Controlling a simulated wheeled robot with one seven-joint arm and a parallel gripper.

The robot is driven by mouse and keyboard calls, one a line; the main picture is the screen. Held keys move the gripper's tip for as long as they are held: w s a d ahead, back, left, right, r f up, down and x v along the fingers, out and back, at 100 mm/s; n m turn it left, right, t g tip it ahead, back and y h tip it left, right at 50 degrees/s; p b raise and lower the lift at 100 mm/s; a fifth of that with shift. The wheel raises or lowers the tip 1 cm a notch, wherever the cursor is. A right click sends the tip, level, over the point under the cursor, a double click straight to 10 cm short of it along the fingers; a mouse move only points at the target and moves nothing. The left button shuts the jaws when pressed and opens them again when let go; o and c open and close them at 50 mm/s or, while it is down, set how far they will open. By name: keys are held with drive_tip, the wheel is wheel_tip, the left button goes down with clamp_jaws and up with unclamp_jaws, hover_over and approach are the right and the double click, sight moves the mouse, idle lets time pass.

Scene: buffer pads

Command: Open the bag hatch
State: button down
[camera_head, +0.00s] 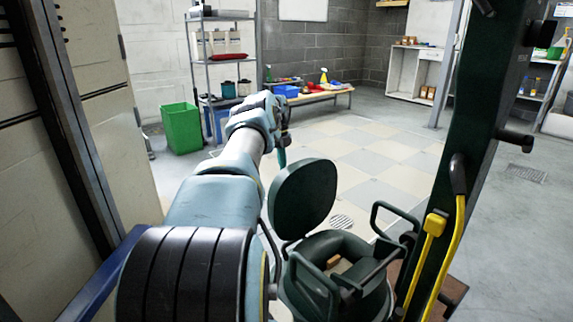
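A dark green round hatch lid (304,197) stands tilted up on its hinge, at the left of a dark green round housing (352,290). The mouth of the housing is uncovered, and a small tan-brown thing (333,262) shows inside it. No bag can be made out for certain. My arm reaches forward past the left side of the lid. My gripper (283,138) is at its far end, beyond and above the lid and apart from it in the picture. The arm hides most of the gripper, so its fingers cannot be made out clearly.
A dark green post (448,150) with yellow and black handles (435,240) rises close on the right. A metal shelf (222,60), a green bin (182,128) and a low bench (320,95) stand at the back. The tiled floor (385,170) beyond the housing is clear.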

idle(0.4)
drive_tip(key=shift+w+r, duration=0.1)
drive_tip(key=shift+r, duration=0.2)
wheel_tip(320, 180, up, 9)
drive_tip(key=p, duration=0.2)
drive_tip(key=s+d+r+n+t, duration=0.1)
drive_tip(key=s+d+r+n, duration=0.65)
drive_tip(key=s+n, duration=0.3)
drive_tip(key=s+a+f+n+t+y, duration=0.15)
drive_tip(key=s+n, duration=0.65)
drive_tip(key=s, duration=0.9)
drive_tip(key=s+a+r+n+h, duration=0.1)
drive_tip(key=s+a+n, duration=0.2)
drive_tip(key=s+n, duration=0.95)
drive_tip(key=s+r+m+p, duration=0.1)
drive_tip(key=r+m+p, duration=0.1)
drive_tip(key=r+p, duration=0.9)
drive_tip(key=s+r+m+p, duration=0.2)
drive_tip(key=r+m+p, duration=0.1)
drive_tip(key=r+p, duration=0.8)
drive_tip(key=shift+s+r+p, duration=0.3)
drive_tip(key=shift+r+p, duration=0.05)
drive_tip(key=shift+p, duration=0.1)
